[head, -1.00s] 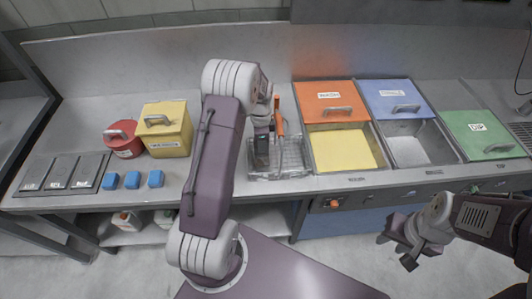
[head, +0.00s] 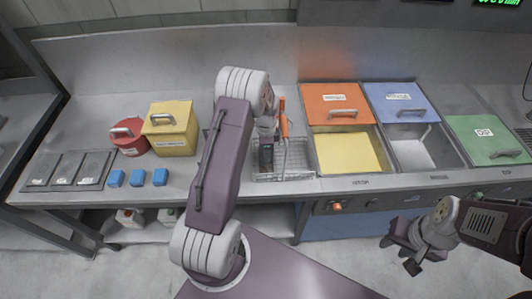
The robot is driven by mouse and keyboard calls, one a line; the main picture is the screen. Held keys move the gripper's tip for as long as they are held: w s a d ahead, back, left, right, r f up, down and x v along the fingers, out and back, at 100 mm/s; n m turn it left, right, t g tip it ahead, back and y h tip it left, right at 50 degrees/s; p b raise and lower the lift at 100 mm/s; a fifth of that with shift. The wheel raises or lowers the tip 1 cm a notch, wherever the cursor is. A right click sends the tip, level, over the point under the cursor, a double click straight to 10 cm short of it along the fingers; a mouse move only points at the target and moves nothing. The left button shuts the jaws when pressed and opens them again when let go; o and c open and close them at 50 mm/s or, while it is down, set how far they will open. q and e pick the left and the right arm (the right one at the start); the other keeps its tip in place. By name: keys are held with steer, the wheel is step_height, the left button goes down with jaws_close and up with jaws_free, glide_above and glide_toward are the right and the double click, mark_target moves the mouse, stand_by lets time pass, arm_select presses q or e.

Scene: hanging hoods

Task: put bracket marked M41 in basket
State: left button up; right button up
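The wire basket (head: 300,172) stands on the counter near the middle of the head view. My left gripper (head: 267,160) points down at the basket's left part, with its dark fingers at or inside the wire. Whether the fingers are apart, or hold anything, is too small to tell. An upright orange handle (head: 283,122) stands at the basket's back. My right gripper (head: 398,256) hangs low at the right, in front of the counter, with its fingers apart and empty. I cannot make out a bracket or the marking M41.
Right of the basket are tanks with orange (head: 320,96), blue (head: 385,110) and green (head: 475,128) lids.

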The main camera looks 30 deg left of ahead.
arm_select(q)
step_height(320, 180, up, 12)
steer(key=shift+r+b, duration=0.15)
steer(key=shift+b, duration=0.25)
steer(key=s+d+n, duration=0.5)
steer(key=s+n, duration=0.1)
steer(key=s, duration=0.3)
steer(key=s+d+n+t, duration=0.1)
steer(key=s+d+n, duration=0.5)
steer(key=s, duration=0.3)
steer(key=shift+s+f, duration=0.15)
steer(key=shift+f, duration=0.05)
steer(key=shift+s, duration=0.15)
